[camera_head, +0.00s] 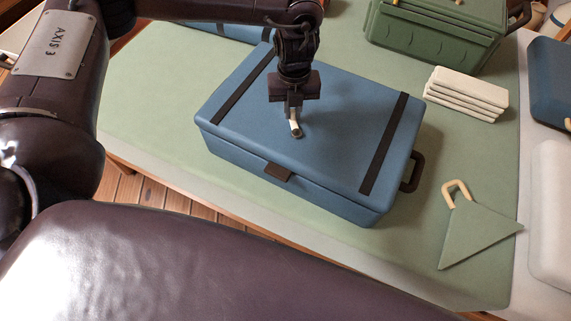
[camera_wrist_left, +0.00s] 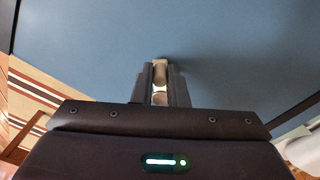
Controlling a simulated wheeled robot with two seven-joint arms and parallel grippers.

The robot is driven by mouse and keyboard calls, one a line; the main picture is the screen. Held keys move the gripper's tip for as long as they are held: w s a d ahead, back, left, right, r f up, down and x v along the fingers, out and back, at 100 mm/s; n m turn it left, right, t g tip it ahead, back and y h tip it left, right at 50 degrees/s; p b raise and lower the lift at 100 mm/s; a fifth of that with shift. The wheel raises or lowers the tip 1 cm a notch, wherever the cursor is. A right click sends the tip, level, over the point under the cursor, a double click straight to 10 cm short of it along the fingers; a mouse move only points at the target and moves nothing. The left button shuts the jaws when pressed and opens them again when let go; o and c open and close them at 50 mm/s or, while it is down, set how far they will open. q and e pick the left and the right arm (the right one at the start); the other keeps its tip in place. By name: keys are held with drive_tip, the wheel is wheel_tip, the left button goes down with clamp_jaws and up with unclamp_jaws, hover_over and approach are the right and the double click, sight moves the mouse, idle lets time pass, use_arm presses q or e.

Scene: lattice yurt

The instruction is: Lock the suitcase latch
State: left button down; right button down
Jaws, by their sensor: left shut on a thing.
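The blue suitcase (camera_head: 320,95) lies flat on a green-covered table with its lid down. Its latch, a small dark brown flap (camera_head: 279,172), sits at the middle of the near edge, by the lid seam. I cannot tell whether it is locked. My left gripper (camera_head: 295,130) points down over the lid, beyond the latch and apart from it. It is shut on a small pale thing at its fingertips, too small to identify. In the left wrist view the fingers (camera_wrist_left: 160,85) show against the blue lid (camera_wrist_left: 225,50); the latch is not seen there. My right gripper is not in view.
Dark straps cross the lid, and a brown handle (camera_head: 413,172) sticks out at the suitcase's right. A folded white stack (camera_head: 467,92), a green case (camera_head: 437,32) and a green triangular piece with a tan loop (camera_head: 478,234) lie to the right. The table (camera_head: 150,85) is clear left of the suitcase.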

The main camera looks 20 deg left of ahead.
sight(281, 126)
use_arm(q)
drive_tip(key=shift+s+a, duration=0.1)
drive_tip(key=shift+s, duration=0.05)
drive_tip(key=shift+s+a+p, duration=0.45)
drive_tip(key=shift+s+p, duration=0.05)
drive_tip(key=shift+p, duration=0.05)
drive_tip(key=shift+s+a+p, duration=0.2)
drive_tip(key=shift+s+p, duration=0.15)
drive_tip(key=shift+p, duration=0.05)
drive_tip(key=c, duration=2.2)
unclamp_jaws()
drive_tip(key=shift+s+a, duration=0.15)
drive_tip(key=shift+s, duration=0.2)
drive_tip(key=c, duration=2.2)
unclamp_jaws()
drive_tip(key=c, duration=2.2)
unclamp_jaws()
